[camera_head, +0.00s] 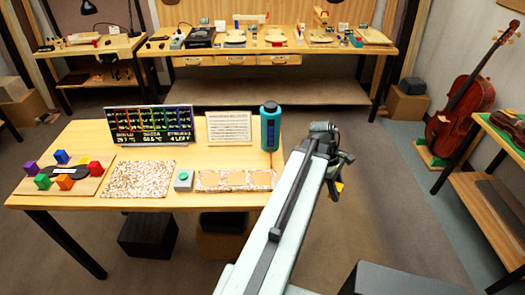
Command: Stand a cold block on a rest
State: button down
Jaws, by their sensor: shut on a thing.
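My gripper (335,178) is at the end of my arm, past the table's right edge and over the floor. It is shut on a yellow block (339,187), mostly hidden by the gripper. On a wooden board at the table's left stand a purple block (31,168), a blue block (61,157), a green block (42,181), an orange block (65,182) and a red block (95,168). A low speckled strip with three pale pads (232,180), perhaps the rests, lies at the front right of the table; its pads look empty. I cannot tell which blocks are cold.
A dark display (152,124) with coloured bars and readings stands at the table's back. A teal cylinder (270,128) stands near the right edge. A grey box with a green button (184,180) sits beside a speckled mat (137,179). A cello (463,105) leans at right.

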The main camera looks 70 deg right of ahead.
jog(key=w+d+r+n+h+p, duration=0.1)
jog(key=w+d+r+n, duration=0.1)
jog(key=w, duration=0.7)
jog(key=w+d+r+n+h+p, duration=0.1)
jog(key=w+d+n, duration=0.15)
jog(key=w, duration=0.55)
jog(key=r+n+p, duration=0.1)
jog(key=n+p, duration=0.1)
send_over(267, 178)
jog(key=w, duration=0.1)
jog(key=shift+w+a+r+h, duration=0.1)
jog(key=shift+w+a+h, duration=0.1)
jog(key=shift+a+h, duration=0.15)
notch_tip(267, 178, down, 9)
jog(key=b, duration=0.9)
jog(key=shift+f+b, duration=0.55)
jog(key=shift+b, duration=0.25)
jog(key=c, duration=0.9)
grip_release()
jog(key=shift+o, duration=0.2)
jog(key=shift+r, duration=0.1)
